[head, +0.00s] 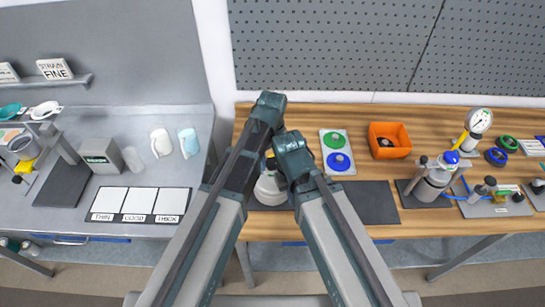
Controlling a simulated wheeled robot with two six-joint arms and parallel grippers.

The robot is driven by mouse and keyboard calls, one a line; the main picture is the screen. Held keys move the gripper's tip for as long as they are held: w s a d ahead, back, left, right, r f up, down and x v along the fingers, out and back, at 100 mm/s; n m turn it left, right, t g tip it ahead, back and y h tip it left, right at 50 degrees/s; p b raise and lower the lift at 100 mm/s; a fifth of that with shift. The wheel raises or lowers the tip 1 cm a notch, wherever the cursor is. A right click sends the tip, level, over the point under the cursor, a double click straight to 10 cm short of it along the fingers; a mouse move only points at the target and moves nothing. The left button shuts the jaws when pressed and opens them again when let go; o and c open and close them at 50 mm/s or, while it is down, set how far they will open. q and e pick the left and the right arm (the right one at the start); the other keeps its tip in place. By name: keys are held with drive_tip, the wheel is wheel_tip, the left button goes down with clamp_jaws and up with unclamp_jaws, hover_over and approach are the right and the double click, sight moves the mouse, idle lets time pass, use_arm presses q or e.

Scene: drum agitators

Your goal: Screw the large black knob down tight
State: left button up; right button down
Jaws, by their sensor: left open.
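My two arms reach forward over the wooden bench and come close together near a pale rounded vessel (268,191) on the dark mat (368,203). My left gripper (271,164) is open near the top of this vessel. A small yellow part shows there between the arms. My right arm's wrist is just beside it on the right, and its jaws are hidden. I cannot make out a large black knob at the vessel; the arms cover most of its top.
Right of my arms are a plate with a green and a blue disc (338,153), an orange bin (390,140) holding a dark piece, and a grey cylinder with a gauge (437,178). Left is a grey bench with a card marked THIN, GOOD, THICK (139,203).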

wheel_tip(320, 180, up, 13)
drive_tip(key=p, duration=1.2)
